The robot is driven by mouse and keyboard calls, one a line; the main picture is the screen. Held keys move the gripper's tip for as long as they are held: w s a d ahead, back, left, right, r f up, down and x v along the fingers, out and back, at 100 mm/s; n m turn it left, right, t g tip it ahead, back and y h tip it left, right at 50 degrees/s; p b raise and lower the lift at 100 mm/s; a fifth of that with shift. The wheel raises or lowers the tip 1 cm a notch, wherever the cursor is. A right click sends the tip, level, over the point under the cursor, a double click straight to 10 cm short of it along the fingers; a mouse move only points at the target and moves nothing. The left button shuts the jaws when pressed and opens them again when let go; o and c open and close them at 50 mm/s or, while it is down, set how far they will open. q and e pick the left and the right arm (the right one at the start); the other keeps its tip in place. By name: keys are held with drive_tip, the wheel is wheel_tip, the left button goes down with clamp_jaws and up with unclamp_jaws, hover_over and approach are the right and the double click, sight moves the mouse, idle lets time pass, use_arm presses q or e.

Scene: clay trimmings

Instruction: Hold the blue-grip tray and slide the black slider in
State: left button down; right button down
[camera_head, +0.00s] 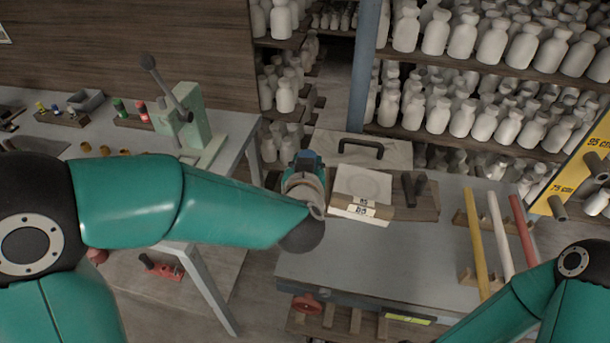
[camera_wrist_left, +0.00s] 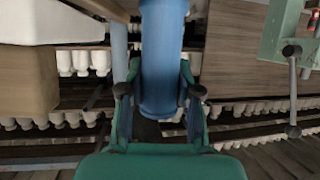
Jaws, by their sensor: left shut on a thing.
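The wooden tray (camera_head: 428,208) lies on the grey bench top near its left edge. The tray's blue grip (camera_wrist_left: 163,60) fills the middle of the left wrist view. My left gripper (camera_wrist_left: 160,92) is shut on this grip, one finger on each side. In the head view my left gripper (camera_head: 307,165) is at the tray's left end, partly hidden by my own wrist. The black slider (camera_head: 408,190) appears as a dark upright piece at the tray's right part; I cannot tell how far in it sits. My right gripper is out of view.
A pale slab (camera_head: 363,183) with labels sits on the tray's left part. A board with a black handle (camera_head: 361,148) is behind. Yellow, white and red rods (camera_head: 475,240) lie to the right. A green lever press (camera_head: 195,130) stands on the left bench. The bench's front middle is clear.

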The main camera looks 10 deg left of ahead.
use_arm(q)
wheel_tip(320, 180, down, 16)
drive_tip(key=b, duration=1.2)
drive_tip(key=shift+r, duration=0.2)
idle(1.0)
drive_tip(key=shift+b, duration=0.3)
drive_tip(key=shift+f+b, duration=0.85)
drive_tip(key=shift+f, duration=0.3)
drive_tip(key=shift+f+b, duration=0.35)
drive_tip(key=shift+f, duration=0.1)
drive_tip(key=shift+f, duration=0.25)
drive_tip(key=shift+f, duration=0.15)
idle(0.4)
